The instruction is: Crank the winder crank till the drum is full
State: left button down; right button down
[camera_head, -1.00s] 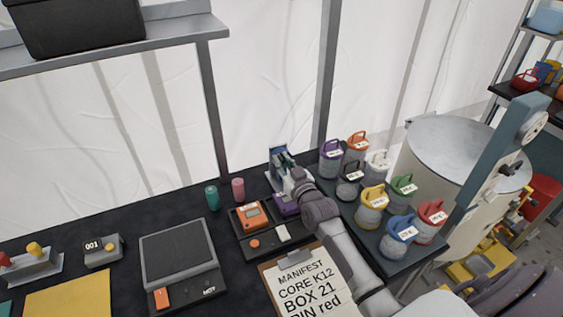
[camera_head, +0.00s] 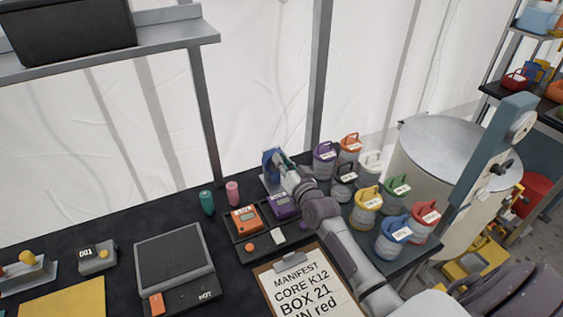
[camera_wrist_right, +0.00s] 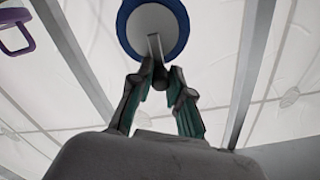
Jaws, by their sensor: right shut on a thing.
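In the right wrist view the drum shows as a blue ring around a pale disc (camera_wrist_right: 151,30). A grey crank arm (camera_wrist_right: 155,46) reaches from the disc to a dark knob between my fingertips. My right gripper (camera_wrist_right: 160,78) is shut on this crank knob; it also shows in the head view (camera_head: 284,166). How full the drum is cannot be told. My left gripper is not in view.
Lidded jars with coloured handles, such as a yellow one (camera_head: 365,210), stand close to the right of my arm. Orange (camera_head: 244,219) and purple (camera_head: 282,205) devices, a clipboard (camera_head: 262,271) and teal (camera_head: 206,202) and pink (camera_head: 232,192) cylinders lie nearby. A shelf (camera_head: 175,38) hangs upper left.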

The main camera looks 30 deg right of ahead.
dwell(0.3)
jog(key=c, duration=1.1)
grip_release()
jog(key=shift+s, duration=0.1)
jog(key=s, duration=1.2)
jog(key=shift+a, duration=0.25)
jog(key=shift+w, duration=0.1)
